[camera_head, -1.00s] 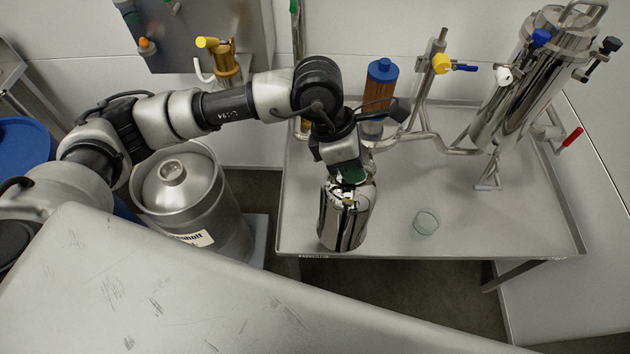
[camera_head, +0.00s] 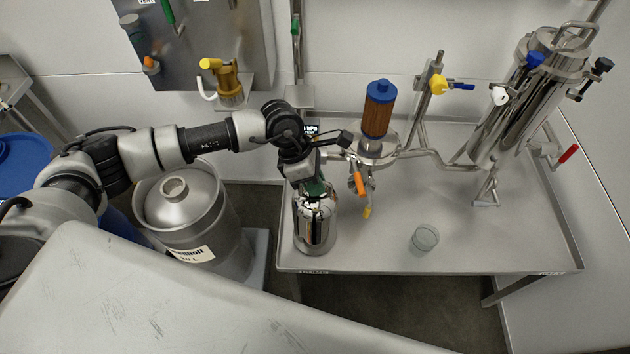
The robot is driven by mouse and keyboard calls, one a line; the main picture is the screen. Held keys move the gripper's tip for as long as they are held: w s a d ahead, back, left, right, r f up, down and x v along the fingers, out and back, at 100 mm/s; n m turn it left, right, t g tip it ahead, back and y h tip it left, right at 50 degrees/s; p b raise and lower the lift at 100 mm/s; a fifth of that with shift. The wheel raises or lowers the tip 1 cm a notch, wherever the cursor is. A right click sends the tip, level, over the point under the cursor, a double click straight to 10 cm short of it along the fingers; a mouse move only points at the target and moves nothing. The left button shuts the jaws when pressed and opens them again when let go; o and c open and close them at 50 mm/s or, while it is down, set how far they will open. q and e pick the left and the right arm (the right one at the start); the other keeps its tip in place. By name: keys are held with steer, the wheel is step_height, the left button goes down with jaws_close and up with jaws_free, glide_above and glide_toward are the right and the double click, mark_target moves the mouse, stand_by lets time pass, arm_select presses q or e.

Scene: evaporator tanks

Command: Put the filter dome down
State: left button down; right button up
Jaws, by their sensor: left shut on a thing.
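The filter dome (camera_head: 316,232) is a shiny, mirror-like metal cylinder. It is upright over the front left corner of the steel table (camera_head: 480,250). My left gripper (camera_head: 314,194) reaches down from above and is shut on the dome's top. The jaws are partly hidden by the wrist and reflections. I cannot tell whether the dome's base touches the table. A brown filter cartridge with a blue cap (camera_head: 380,108) stands uncovered on a pipe fitting behind and to the right. My right gripper is not in view.
A small glass beaker (camera_head: 425,238) stands on the table right of the dome. Orange and yellow valve handles (camera_head: 361,184) hang under the fitting. A tall steel vessel (camera_head: 530,95) stands at the back right. A steel keg (camera_head: 190,215) is left of the table.

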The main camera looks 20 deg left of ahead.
arm_select(q)
steer(key=shift+f, duration=0.15)
steer(key=c, duration=1.6)
jaws_free()
steer(key=shift+f, duration=0.2)
steer(key=o, duration=0.4)
steer(key=shift+o, duration=0.2)
steer(key=shift+r, duration=0.1)
steer(key=shift+r, duration=0.15)
steer(key=v, duration=1.1)
steer(key=shift+a+r+b, duration=0.2)
steer(key=shift+r+b, duration=0.2)
